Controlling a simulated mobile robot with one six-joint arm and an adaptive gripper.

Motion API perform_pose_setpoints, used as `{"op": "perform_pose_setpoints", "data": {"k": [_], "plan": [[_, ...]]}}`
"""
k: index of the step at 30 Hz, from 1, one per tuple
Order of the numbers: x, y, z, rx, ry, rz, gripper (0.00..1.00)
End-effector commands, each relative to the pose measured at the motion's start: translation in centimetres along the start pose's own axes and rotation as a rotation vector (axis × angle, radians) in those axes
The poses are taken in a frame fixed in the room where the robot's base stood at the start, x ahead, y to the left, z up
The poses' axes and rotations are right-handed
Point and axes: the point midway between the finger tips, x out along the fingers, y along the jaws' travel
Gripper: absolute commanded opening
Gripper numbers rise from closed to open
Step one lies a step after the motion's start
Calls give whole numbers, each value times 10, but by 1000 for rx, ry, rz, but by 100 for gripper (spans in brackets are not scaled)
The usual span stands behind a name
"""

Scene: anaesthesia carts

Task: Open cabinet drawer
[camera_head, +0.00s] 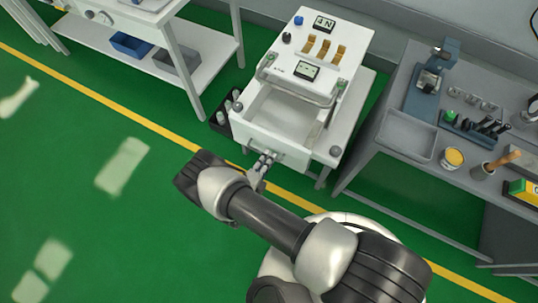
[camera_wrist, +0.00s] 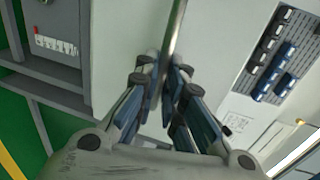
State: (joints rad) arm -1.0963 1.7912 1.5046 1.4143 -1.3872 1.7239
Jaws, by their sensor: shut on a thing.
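The white cabinet (camera_head: 346,47) stands at the top centre of the head view. Its drawer (camera_head: 246,128) is pulled out toward me, and its hollow inside shows from above, with no contents that I can make out. My gripper (camera_head: 265,160) is at the drawer's front face. In the wrist view, my gripper (camera_wrist: 165,72) is shut on the drawer handle (camera_wrist: 175,30), a thin metal bar that runs between the fingers. The part of the handle between the finger pads is hidden.
A grey workbench (camera_head: 393,165) with tools and an orange-topped can (camera_head: 453,158) stands close on the right. A white table (camera_head: 207,70) with blue and grey bins below is at upper left. A small dark rack (camera_head: 221,124) is beside the drawer. Green floor (camera_head: 75,165) is free at left.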

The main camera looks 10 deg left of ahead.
Motion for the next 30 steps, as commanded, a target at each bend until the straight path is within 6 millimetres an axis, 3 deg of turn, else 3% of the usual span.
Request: {"op": "perform_pose_setpoints", "data": {"k": [6,7,15,25,30], "plan": [[0,0,0,0,1,0,0],[0,0,0,0,1,0,10],[0,0,0,0,1,0,28],[-1,0,0,0,0,0,29],[-18,0,2,0,-5,1,29]]}}
